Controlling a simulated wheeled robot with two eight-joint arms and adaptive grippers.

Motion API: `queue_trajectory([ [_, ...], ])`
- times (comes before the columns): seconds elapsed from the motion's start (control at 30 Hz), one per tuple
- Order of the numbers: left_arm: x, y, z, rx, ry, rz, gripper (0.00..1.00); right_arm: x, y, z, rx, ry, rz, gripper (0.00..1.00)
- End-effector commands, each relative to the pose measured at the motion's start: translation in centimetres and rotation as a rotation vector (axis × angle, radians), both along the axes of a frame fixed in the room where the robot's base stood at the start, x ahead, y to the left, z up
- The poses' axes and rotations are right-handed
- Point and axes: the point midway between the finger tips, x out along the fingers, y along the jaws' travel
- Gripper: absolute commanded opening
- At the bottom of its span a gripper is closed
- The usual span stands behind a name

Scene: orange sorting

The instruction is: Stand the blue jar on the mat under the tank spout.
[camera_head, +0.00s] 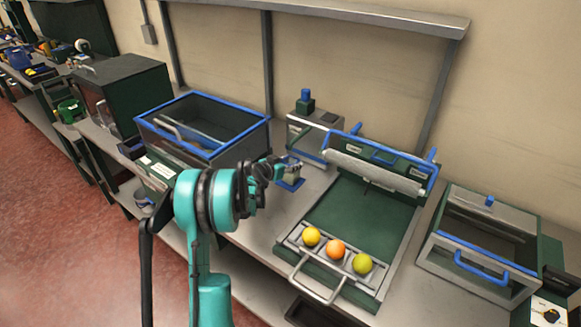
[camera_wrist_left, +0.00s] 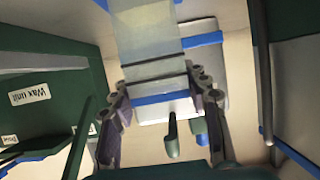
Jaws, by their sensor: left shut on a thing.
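My left gripper (camera_head: 270,169) reaches in front of the tank (camera_head: 316,137), a pale metal box with blue edging and a blue-topped cap. It is shut on the jar (camera_head: 289,164), a small greyish piece with blue parts. In the left wrist view the left gripper (camera_wrist_left: 163,100) has a finger on each side of the pale, see-through jar (camera_wrist_left: 152,72). The blue mat (camera_head: 292,184) shows just below the jar in the head view. I cannot tell whether the jar touches it. The spout is hard to make out. My right gripper is not in view.
A blue-rimmed crate (camera_head: 218,152) stands left of the tank. A green sorting tray (camera_head: 350,220) with three fruits (camera_head: 336,249) at its front lies to the right. A glass-topped box (camera_head: 478,262) stands further right. The bench gap by the tank is narrow.

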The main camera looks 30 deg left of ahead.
Motion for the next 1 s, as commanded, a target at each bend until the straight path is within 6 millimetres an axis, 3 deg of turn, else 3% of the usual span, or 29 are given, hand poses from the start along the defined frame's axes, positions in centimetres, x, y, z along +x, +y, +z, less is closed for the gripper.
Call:
queue_trajectory([
  [0.3, 0.0, 0.0, -0.2, 0.0, 0.0, 0.0, 0.04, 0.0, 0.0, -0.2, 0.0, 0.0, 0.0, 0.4],
  [0.33, 0.0, 0.0, -0.3, 0.0, 0.0, 0.0, 0.48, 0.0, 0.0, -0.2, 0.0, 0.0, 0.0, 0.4],
  [0.4, 0.0, 0.0, -0.2, 0.0, 0.0, 0.0, 0.67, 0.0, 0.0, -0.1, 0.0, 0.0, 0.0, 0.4],
  [0.8, -0.2, 0.0, 0.4, 0.0, 0.0, 0.0, 0.67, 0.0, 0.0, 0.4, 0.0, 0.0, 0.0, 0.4],
  [1.0, -3.6, 0.4, 1.9, 0.0, 0.001, 0.002, 0.67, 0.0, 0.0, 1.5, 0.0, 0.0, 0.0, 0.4],
])
